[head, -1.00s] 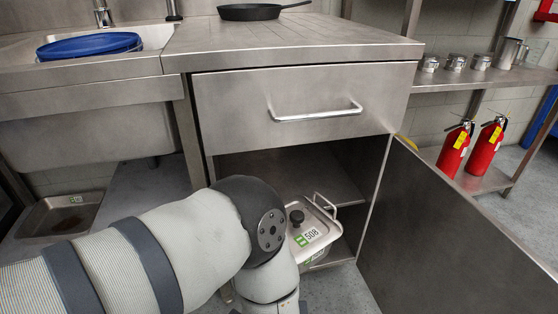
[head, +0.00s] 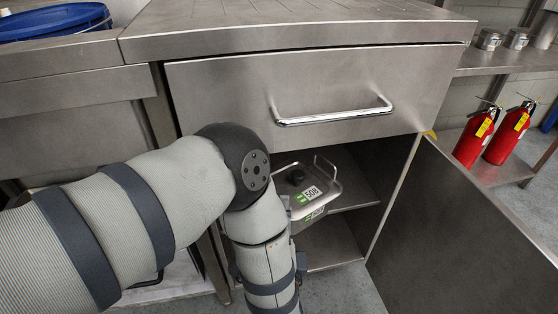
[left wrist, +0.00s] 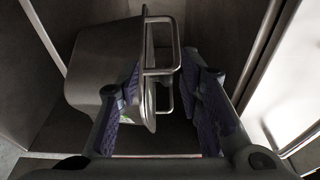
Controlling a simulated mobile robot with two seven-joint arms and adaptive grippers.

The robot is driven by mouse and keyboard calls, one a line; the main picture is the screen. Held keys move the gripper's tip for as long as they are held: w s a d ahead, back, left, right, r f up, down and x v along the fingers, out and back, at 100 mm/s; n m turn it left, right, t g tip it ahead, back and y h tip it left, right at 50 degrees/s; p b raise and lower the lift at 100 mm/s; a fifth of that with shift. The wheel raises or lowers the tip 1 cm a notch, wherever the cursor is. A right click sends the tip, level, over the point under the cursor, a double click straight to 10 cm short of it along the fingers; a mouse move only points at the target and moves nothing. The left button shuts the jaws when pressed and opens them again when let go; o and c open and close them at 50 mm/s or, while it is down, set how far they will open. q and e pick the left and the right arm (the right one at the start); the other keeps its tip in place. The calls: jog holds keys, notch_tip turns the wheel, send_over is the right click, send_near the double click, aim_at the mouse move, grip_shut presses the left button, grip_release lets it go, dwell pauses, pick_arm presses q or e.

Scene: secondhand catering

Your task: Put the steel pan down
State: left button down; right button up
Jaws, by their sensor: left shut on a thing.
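The steel pan (head: 297,186) is a rectangular lidded container with a black knob, a wire handle and a green-and-white 508 label. In the head view it is in the open cabinet's doorway, roughly level with the middle shelf, partly hidden by my left arm. In the left wrist view the pan (left wrist: 93,75) appears on its side, with its wire handle reaching between the fingers of my left gripper (left wrist: 162,75). The gripper is shut on the pan, apparently at this handle; the exact contact is unclear. My right gripper is out of view.
The cabinet (head: 320,85) has a closed drawer above and its door (head: 470,225) swung open to the right. A middle shelf (head: 352,192) shows inside. Red fire extinguishers (head: 473,137) stand on a low shelf at right. A blue lid (head: 55,20) lies at upper left.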

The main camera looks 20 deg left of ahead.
pick_arm(q)
jog(key=b+x, duration=0.3)
jog(key=x, duration=1.2)
jog(key=shift+w+a+r, duration=0.1)
jog(key=shift+w, duration=0.2)
jog(key=shift+w+f+b, duration=0.15)
jog(key=shift+f+b, duration=0.15)
jog(key=shift+b, duration=0.05)
notch_tip(320, 180, down, 3)
jog(key=shift+r+b, duration=0.1)
jog(key=shift+b, duration=0.5)
jog(key=c, duration=1.1)
grip_release()
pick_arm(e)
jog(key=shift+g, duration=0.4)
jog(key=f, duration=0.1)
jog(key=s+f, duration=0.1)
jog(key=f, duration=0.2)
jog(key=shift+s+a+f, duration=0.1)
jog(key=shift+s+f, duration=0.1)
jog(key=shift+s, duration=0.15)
